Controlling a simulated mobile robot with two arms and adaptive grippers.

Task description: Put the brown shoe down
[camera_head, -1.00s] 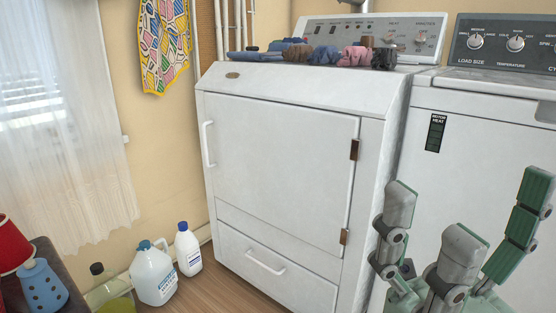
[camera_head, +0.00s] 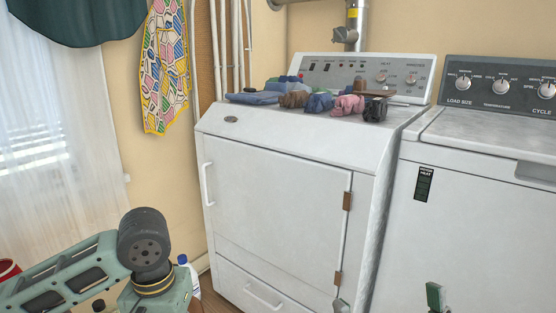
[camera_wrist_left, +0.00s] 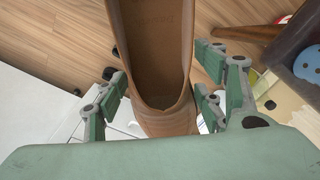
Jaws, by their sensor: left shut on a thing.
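The brown shoe (camera_wrist_left: 150,45) is in the left wrist view, its open top facing the camera and its far end cut off by the top edge. My left gripper (camera_wrist_left: 162,98) is shut on the shoe, with fingers on both sides of it. In the head view only my left arm shows at the lower left; the left gripper and the shoe are not visible there. My right gripper (camera_head: 388,300) shows only as fingertips at the bottom edge. They are wide apart with nothing seen between them.
A white dryer (camera_head: 275,190) holds several folded or rolled clothes (camera_head: 320,101) on top. A washer (camera_head: 475,220) stands at its right. A white bottle (camera_head: 188,270) is partly hidden behind my left arm. The left wrist view shows wooden floor (camera_wrist_left: 50,40) and a blue dotted object (camera_wrist_left: 308,62).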

